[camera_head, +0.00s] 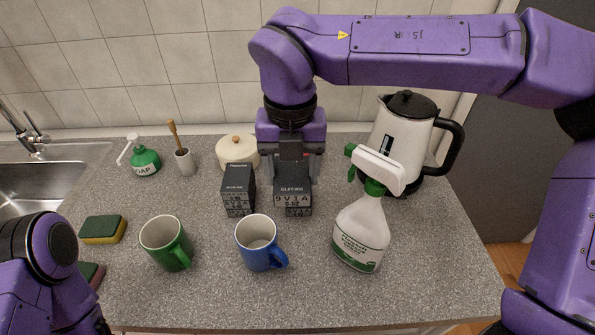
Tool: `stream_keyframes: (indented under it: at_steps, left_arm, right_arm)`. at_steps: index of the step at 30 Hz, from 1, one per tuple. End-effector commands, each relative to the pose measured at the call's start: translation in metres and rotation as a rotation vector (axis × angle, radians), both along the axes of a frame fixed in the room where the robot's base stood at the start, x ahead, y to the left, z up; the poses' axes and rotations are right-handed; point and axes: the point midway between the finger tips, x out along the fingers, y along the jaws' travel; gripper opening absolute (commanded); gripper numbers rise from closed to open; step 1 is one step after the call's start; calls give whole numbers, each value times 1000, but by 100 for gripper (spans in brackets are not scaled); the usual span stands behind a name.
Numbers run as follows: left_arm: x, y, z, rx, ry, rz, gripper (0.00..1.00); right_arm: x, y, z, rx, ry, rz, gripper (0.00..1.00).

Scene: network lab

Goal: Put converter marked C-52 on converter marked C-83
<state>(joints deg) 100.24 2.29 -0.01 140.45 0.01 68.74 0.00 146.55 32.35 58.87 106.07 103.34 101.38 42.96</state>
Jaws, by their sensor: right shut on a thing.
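A black converter (292,198), whose label appears to read 9V1A and C-52, is between the fingers of my right gripper (292,178), which is shut on it from above. I cannot tell whether it touches the counter. A second black converter (238,190) stands upright on the counter just left of it, with a narrow gap between them. Its mark is too small to read surely. My left arm shows at the lower left, but its gripper is out of view.
A blue mug (257,243) and green mug (167,243) stand in front. A spray bottle (363,227) and kettle (405,135) are right. A lidded pot (238,152), brush holder (185,162) and soap bottle (145,161) are behind left. A sponge (102,229) lies left, near the sink (35,175).

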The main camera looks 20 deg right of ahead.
Motion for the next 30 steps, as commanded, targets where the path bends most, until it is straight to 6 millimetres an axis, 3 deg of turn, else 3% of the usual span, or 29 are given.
stream_keyframes:
  at_steps: [1,6,13,18,30]
  left_arm:
    - [1,0,12,0,-2,0,89]
    - [1,0,21,0,-2,0,89]
    - [0,0,29,0,-1,0,89]
    - [0,0,31,0,-2,0,89]
    - [1,0,27,0,-2,0,89]
  right_arm:
    - [14,-7,-1,0,6,-3,23]
    - [44,-22,-41,-1,7,2,23]
    - [63,-32,-68,-1,7,4,23]
    - [63,-32,-96,-1,3,8,23]
    - [62,-31,-104,1,3,6,23]
